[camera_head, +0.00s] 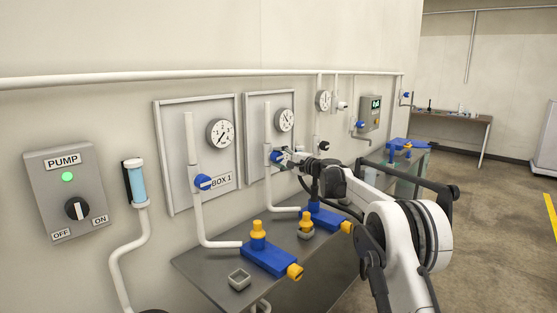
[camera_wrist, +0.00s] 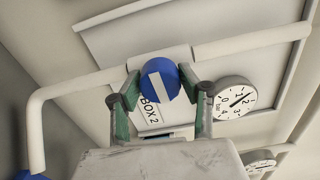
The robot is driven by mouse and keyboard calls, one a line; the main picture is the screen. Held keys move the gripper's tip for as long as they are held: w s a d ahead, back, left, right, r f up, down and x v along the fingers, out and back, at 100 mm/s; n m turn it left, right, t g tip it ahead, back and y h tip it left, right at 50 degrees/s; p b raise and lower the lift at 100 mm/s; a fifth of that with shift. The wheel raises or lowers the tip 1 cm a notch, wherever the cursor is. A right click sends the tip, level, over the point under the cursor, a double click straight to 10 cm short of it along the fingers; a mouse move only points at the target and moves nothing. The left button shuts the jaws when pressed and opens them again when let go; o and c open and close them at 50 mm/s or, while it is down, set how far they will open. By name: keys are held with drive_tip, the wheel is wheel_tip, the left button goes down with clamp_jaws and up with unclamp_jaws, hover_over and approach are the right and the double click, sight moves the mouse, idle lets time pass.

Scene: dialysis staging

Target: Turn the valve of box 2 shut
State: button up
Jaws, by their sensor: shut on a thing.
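The blue round valve of box 2 (camera_wrist: 160,72) sits on a white pipe (camera_wrist: 85,86) in the wrist view. A white bar on its face runs crosswise to the pipe. The "BOX 2" label (camera_wrist: 149,113) is beside it, partly covered by a finger. My gripper (camera_wrist: 160,80) is shut on the valve, one finger at each side. In the head view my gripper (camera_head: 287,158) reaches the valve (camera_head: 276,157) on the second wall panel, and the arm hides part of the label area.
Box 1 has its own blue valve (camera_head: 203,182) and gauge (camera_head: 220,133) to the left. Box 2's gauge (camera_wrist: 234,98) is close to the right finger. A grey bench (camera_head: 215,265) with blue-and-yellow fittings stands below. The pump switch box (camera_head: 68,190) is at far left.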

drive_tip(key=shift+m, duration=0.4)
drive_tip(key=o, duration=1.2)
drive_tip(key=shift+c, duration=0.2)
drive_tip(key=shift+d, duration=0.1)
drive_tip(key=v, duration=1.2)
